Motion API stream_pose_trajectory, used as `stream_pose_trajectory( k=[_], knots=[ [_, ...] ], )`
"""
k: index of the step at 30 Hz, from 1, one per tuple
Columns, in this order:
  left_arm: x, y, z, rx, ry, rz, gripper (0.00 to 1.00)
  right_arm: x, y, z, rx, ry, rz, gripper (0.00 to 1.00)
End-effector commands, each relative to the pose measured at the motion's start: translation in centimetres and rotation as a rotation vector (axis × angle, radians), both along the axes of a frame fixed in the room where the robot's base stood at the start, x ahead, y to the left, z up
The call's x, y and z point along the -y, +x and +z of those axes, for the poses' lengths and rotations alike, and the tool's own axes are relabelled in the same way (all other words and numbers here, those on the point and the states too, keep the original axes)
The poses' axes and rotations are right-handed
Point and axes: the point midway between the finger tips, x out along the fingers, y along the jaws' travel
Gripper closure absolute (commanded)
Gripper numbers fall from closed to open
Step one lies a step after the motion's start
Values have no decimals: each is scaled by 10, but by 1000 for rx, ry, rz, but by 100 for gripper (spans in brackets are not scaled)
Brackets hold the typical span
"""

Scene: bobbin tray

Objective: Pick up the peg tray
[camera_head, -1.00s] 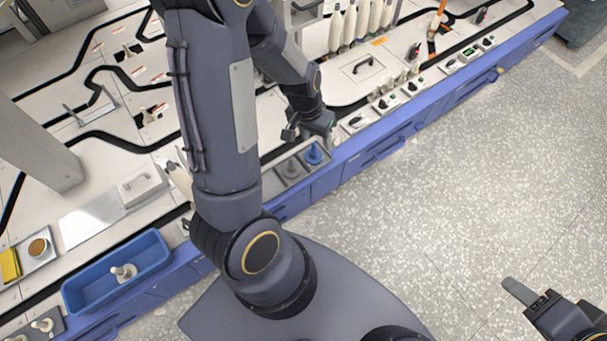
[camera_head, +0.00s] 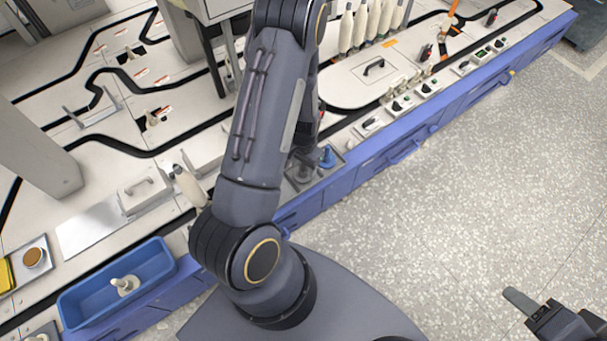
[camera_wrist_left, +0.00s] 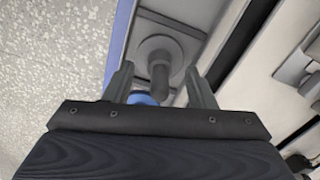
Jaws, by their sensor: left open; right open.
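The peg tray (camera_head: 318,176) is a small grey tray at the bench's front edge, holding a grey peg (camera_head: 302,170) and a blue peg (camera_head: 327,157). My left arm covers part of it in the head view. In the left wrist view the tray (camera_wrist_left: 196,14) lies below my left gripper (camera_wrist_left: 161,82). That gripper is open, with the round-based grey peg (camera_wrist_left: 158,50) showing between its fingers; contact cannot be told. The blue peg (camera_wrist_left: 142,98) is mostly hidden by the gripper body. My right gripper (camera_head: 528,305) is open and empty, over the floor at the lower right.
A blue bin (camera_head: 85,304) with a pale bobbin stands at the lower left. A pale bobbin (camera_head: 187,186) stands left of my arm. Several white bobbins (camera_head: 370,22) stand at the back. Small switch boxes (camera_head: 402,103) line the front edge. The floor at right is clear.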

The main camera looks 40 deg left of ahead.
Motion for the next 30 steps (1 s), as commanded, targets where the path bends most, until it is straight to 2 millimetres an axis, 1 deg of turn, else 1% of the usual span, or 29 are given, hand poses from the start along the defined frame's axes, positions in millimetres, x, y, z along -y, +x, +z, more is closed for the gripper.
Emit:
stream_pose_trajectory(
  k=[1, 7, 18, 26, 30],
  knots=[
    [0, 0, -4, 1, 0, 0, 49, 0, 0, -2, 0, 0, 0, 50],
    [0, 1, -3, 2, 0, 0, 49, 0, 0, -1, 0, 0, 0, 50],
    [0, 0, -3, 1, 0, 1, 98, 0, 0, -1, 0, 0, 0, 50],
    [0, 0, -3, 2, 0, 1, 99, 0, 0, -1, 0, 0, 0, 50],
    [0, 1, 3, 2, 0, 1, 99, 0, 0, 3, 0, 0, 0, 50]
  ],
)
